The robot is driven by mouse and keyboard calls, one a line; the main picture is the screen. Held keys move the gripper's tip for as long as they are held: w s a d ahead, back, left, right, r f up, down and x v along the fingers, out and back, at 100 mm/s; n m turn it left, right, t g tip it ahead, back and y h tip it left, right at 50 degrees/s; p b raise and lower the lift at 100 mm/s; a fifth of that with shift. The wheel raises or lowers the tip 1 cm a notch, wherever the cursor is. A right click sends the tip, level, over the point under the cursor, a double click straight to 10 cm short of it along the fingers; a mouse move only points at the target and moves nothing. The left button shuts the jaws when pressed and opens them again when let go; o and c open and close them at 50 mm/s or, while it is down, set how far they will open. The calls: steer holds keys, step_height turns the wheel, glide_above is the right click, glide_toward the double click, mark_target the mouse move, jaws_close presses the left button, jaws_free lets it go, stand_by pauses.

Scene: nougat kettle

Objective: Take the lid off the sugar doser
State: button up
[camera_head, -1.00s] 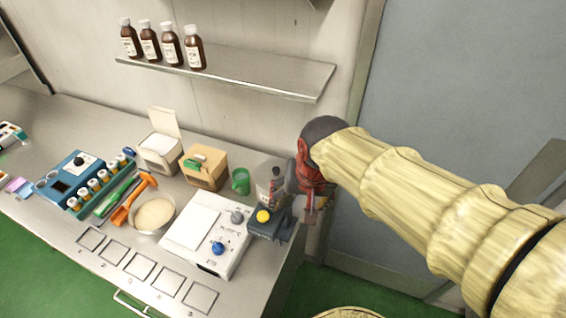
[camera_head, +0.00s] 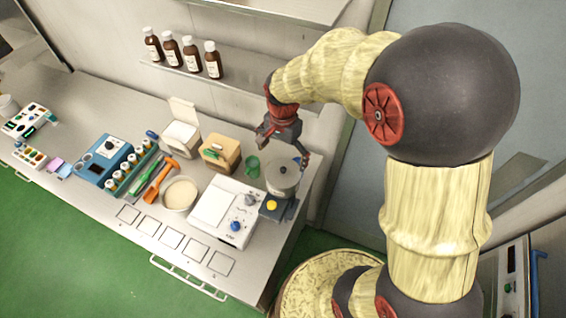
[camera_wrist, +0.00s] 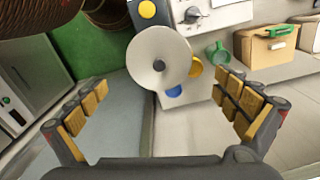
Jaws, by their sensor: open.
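The sugar doser (camera_head: 282,186) is a pale round vessel at the right end of the counter, with a round lid (camera_head: 280,168) and dark knob on top. In the wrist view the lid (camera_wrist: 150,45) is a pale disc with a dark central knob (camera_wrist: 159,65); it hides most of the body. The lid appears seated on the doser. My gripper (camera_head: 284,149) is open and empty, above and slightly behind the lid in the head view. In the wrist view its fingers (camera_wrist: 164,84) are spread wide, with the lid beyond them, apart from both.
A blue unit with a yellow button (camera_head: 271,206) sits in front of the doser. A green mug (camera_head: 252,166), a tan box (camera_head: 220,153) and a white device (camera_head: 222,212) stand to its left. A shelf with brown bottles (camera_head: 192,57) is above. The counter's right edge is close.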

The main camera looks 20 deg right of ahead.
mark_target(283, 170)
steer(key=shift+w+p, duration=0.1)
steer(key=shift+p, duration=0.2)
steer(key=shift+f+p, duration=1.05)
steer(key=shift+f, duration=2.85)
steer(key=shift+c, duration=0.3)
